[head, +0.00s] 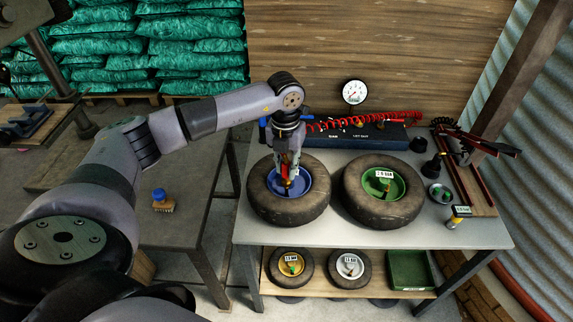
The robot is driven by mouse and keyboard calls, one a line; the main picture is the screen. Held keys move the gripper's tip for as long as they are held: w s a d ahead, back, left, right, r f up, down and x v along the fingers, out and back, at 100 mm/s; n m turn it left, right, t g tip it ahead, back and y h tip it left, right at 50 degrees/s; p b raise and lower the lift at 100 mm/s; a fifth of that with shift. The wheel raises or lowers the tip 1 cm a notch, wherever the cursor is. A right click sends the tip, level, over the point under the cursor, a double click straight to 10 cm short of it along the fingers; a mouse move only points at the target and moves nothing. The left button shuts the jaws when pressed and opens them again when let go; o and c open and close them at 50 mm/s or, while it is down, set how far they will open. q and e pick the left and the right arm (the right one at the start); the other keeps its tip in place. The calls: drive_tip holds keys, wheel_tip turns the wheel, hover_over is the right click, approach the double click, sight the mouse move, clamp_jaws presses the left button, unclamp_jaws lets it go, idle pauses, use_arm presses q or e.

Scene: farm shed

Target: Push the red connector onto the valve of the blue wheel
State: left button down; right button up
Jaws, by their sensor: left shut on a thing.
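The blue wheel (270,187) lies flat on the workbench, a dark tyre around a blue rim. My left gripper (287,176) points down over its hub and is shut on the red connector (287,184), of which only a small red and brass part shows between the fingers. The valve of the blue wheel is hidden behind the gripper and connector, so I cannot tell whether the connector touches it. A red coiled hose (352,122) runs along the back of the bench. My right gripper is not in view.
A green-rimmed wheel (378,187) with a label lies close on the right. Behind stand a dark blue box (362,137) and a round gauge (354,92). A small dish (440,193) and a yellow-labelled item (457,216) are at right. The front bench strip is clear.

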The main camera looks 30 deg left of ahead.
use_arm(q)
drive_tip(key=shift+f+b, duration=0.55)
drive_tip(key=shift+f, duration=0.1)
drive_tip(key=shift+f, duration=0.2)
idle(0.6)
drive_tip(key=c, duration=1.3)
unclamp_jaws()
drive_tip(key=o, duration=0.5)
drive_tip(key=shift+o, duration=0.2)
drive_tip(key=shift+r, duration=0.15)
